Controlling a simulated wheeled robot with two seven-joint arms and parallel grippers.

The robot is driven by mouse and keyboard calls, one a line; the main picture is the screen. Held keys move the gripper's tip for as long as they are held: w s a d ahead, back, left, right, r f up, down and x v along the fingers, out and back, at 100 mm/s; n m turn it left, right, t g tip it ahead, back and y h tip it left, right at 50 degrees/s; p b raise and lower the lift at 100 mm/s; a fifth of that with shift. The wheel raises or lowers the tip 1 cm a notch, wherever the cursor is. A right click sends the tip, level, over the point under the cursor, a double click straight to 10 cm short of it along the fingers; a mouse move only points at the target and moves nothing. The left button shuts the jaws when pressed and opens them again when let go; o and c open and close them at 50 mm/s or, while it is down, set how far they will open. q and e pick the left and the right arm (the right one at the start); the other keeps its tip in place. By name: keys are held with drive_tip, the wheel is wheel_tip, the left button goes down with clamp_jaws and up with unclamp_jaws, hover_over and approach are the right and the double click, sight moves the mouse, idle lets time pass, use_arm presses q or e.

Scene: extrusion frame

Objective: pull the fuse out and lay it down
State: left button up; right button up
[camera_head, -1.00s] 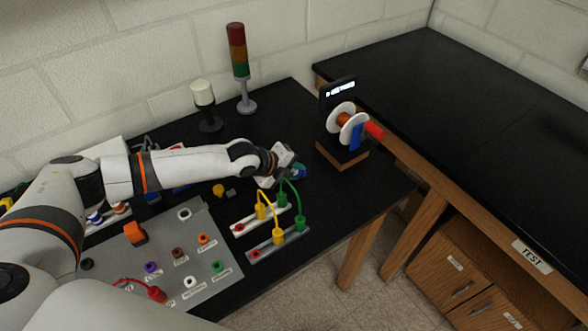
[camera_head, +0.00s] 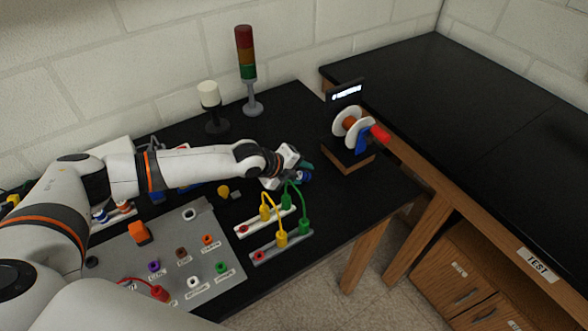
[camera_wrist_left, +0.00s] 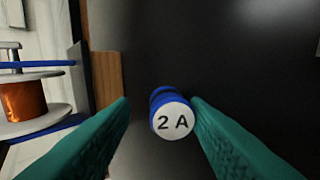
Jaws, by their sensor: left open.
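The fuse is a blue cylinder with a white end marked "2 A" (camera_wrist_left: 172,118) in the left wrist view. Its marked end faces the camera. A small blue patch (camera_head: 305,177) at the left gripper's tip in the head view looks like the same fuse. My left gripper (camera_wrist_left: 160,108) is open, with a green finger on each side of the fuse. The right finger is very close to it; a gap shows on the left. Whether either finger touches it, and what is behind the fuse, I cannot tell. My right gripper is not in view.
A spool stand (camera_head: 347,160) with a red handle is right of the left gripper. Terminal strips with yellow and green leads (camera_head: 282,238) lie in front. A grey panel (camera_head: 175,240) is at the left. A stack light (camera_head: 247,70) stands behind. The right-hand bench (camera_head: 480,110) is clear.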

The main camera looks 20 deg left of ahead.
use_arm(q)
drive_tip(key=b+v, duration=0.2)
drive_tip(key=v, duration=1)
idle(0.4)
